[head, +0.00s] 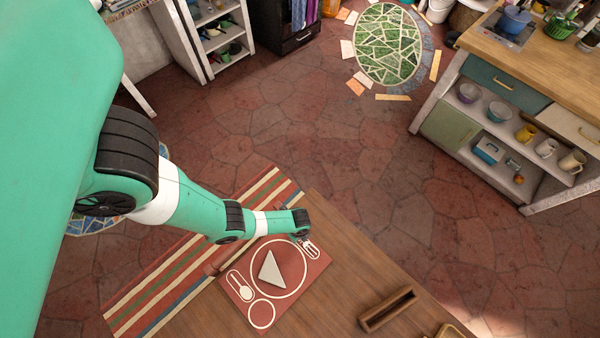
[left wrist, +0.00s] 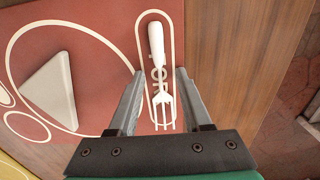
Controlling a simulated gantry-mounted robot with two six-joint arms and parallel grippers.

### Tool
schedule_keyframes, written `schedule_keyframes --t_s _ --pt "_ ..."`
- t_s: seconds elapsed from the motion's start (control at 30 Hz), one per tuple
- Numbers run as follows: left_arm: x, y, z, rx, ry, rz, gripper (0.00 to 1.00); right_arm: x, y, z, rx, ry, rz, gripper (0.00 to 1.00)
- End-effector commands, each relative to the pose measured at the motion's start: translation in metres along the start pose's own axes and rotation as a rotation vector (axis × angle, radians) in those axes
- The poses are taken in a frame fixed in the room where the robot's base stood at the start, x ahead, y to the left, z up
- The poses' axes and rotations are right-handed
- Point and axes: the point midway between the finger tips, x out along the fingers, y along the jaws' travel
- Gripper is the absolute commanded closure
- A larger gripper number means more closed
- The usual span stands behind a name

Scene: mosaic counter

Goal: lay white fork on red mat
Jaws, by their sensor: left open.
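The white fork (left wrist: 158,50) lies within the printed fork outline on the red mat (left wrist: 105,16), its tines toward my gripper's base. In the head view the fork (head: 312,250) shows small at the right end of the mat (head: 318,267). My left gripper (left wrist: 158,74) is open, with one finger on each side of the fork and a gap on both sides. In the head view the left arm's end (head: 302,236) hangs over the mat's upper right edge and hides its fingers. My right gripper is in no view.
A pale triangular piece (head: 269,268) lies in the mat's large circle, left of the fork. A wooden box (head: 388,309) stands farther right. Table between mat and box is clear.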

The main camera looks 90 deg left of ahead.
Motion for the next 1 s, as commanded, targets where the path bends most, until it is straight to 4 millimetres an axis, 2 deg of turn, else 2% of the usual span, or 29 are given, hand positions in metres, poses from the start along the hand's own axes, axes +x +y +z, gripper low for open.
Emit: schedule_keyframes --t_s 0.13,0.27,0.73,0.87,1.0 --pt "-0.003 0.0 0.0 0.0 0.0 0.0 0.51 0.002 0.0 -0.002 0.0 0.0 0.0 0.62" --pt "-0.017 0.0 0.0 0.0 0.0 0.0 0.51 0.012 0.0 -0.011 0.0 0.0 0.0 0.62" --pt "-0.113 0.0 0.0 0.0 0.0 0.0 0.51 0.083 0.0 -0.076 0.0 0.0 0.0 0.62" --pt "-0.124 0.0 0.0 0.0 0.0 0.0 0.51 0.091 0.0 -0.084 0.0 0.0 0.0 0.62" --pt "-0.124 0.0 0.0 0.0 0.0 0.0 0.51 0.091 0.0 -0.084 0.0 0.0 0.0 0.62"
